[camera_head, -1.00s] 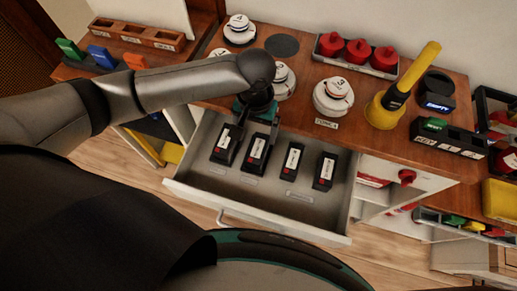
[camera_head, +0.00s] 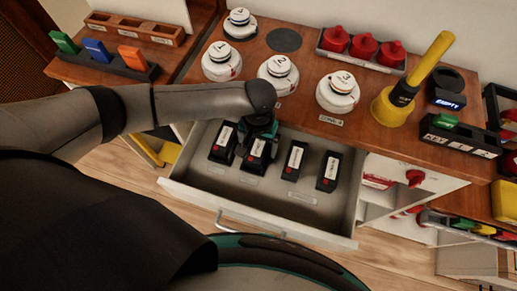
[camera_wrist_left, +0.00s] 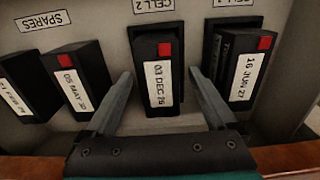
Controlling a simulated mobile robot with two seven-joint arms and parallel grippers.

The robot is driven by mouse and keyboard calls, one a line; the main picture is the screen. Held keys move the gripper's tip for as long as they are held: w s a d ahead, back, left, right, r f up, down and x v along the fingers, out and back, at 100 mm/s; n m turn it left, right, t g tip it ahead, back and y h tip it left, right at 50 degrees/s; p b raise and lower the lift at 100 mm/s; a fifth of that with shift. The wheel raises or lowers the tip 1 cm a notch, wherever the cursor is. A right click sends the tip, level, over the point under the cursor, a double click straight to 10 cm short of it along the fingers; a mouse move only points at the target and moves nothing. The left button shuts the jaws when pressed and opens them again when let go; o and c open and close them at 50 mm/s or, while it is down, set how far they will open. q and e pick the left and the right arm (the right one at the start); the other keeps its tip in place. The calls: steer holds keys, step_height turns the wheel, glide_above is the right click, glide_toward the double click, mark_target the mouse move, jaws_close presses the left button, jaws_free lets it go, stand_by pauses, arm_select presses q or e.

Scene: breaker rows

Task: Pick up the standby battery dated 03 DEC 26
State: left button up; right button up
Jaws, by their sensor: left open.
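Several black standby batteries with white date labels and red squares lie in a row in an open drawer (camera_head: 225,186). The battery whose label appears to read 03 DEC 26 (camera_wrist_left: 158,84) is in the middle of the wrist view, under CELL 2; its last digits are hard to read. It is second from left in the head view (camera_head: 255,160). My left gripper (camera_head: 259,130) is over it, open. In the left wrist view its fingers (camera_wrist_left: 162,75) are on either side of this battery, with no grip visible. My right gripper is not in view.
A battery labelled 16 JUN 27 (camera_wrist_left: 242,72) stands close beside the right finger. One with a MAY date (camera_wrist_left: 75,83) is left of the left finger. White round detectors (camera_head: 278,75) and a yellow tool (camera_head: 400,95) stand on the counter behind. The drawer's front is clear.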

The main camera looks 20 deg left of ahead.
arm_select(q)
steer(key=shift+c, duration=0.3)
jaws_close()
stand_by(0.3)
stand_by(0.3)
